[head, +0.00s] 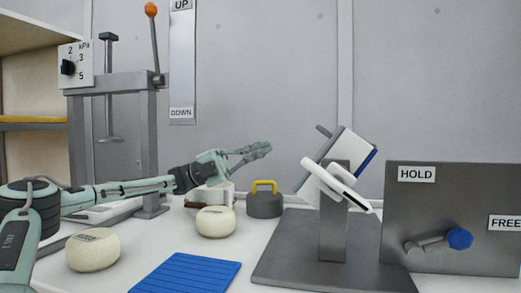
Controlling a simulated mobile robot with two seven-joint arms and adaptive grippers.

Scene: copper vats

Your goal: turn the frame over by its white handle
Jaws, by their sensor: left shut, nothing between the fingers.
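The frame (344,152) is a grey-white panel with a blue edge, tilted on a grey post above a dark grey base plate (300,248). Its white handle (337,183) is a bar slanting down to the right in front of the post top. My left gripper (266,149) is shut and empty, pointing right. In the picture it is left of the frame, with a clear gap to it and the handle. My right gripper is not in view.
A grey panel with HOLD (416,174) and FREE labels and a blue-knobbed lever (459,239) stands at right. Cream rounds (215,222) (93,250), a blue ribbed mat (186,274) and a yellow-handled weight (264,203) lie on the table. A press (110,81) stands behind.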

